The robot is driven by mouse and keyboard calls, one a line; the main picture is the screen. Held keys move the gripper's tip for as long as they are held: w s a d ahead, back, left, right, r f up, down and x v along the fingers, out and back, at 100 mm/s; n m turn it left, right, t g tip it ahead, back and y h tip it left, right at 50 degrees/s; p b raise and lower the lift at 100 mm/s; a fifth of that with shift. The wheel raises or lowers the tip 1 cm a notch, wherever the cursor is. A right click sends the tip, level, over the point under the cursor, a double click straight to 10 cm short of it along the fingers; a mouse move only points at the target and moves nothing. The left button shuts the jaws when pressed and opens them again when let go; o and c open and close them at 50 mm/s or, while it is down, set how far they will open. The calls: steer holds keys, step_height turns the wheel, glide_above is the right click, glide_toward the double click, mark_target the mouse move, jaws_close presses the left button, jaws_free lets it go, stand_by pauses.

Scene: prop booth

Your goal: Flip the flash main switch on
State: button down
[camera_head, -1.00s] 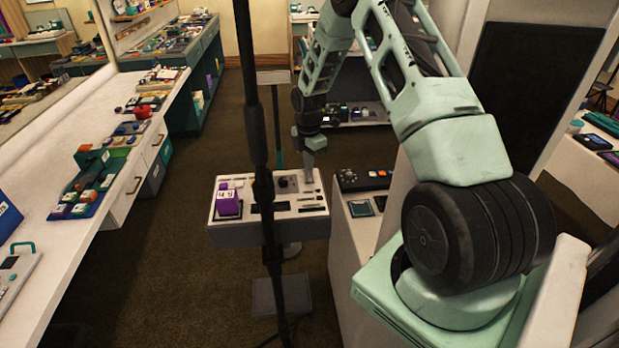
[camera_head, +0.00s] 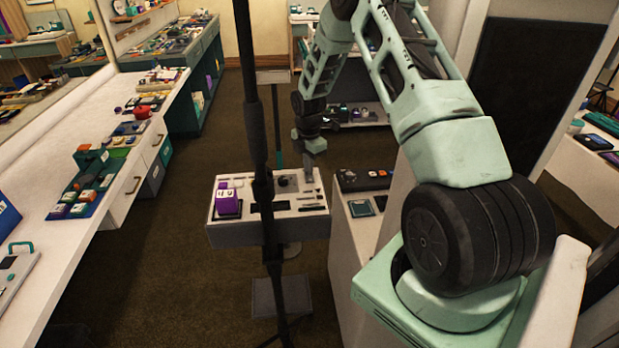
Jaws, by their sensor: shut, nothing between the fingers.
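A white and grey control box (camera_head: 228,229) stands on a post in the middle of the floor. Its top carries a purple block with a white label (camera_head: 228,203), a dark round knob (camera_head: 286,180), a dark panel and several small slots and levers. I cannot tell which of these is the flash main switch. My gripper (camera_head: 309,180) is shut and empty, pointing down at the back right part of the box top, beside the knob. Whether its tips touch the top is too small to tell.
A black vertical pole (camera_head: 257,120) stands in front of the box and hides part of its top. A white cabinet (camera_head: 345,235) with a black button panel (camera_head: 365,177) is close on the right. A long white counter (camera_head: 75,225) runs along the left. Floor between counter and box is clear.

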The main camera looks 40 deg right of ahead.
steer(key=shift+f, duration=0.3)
steer(key=shift+r+p, duration=2.3)
steer(key=shift+r, duration=1.3)
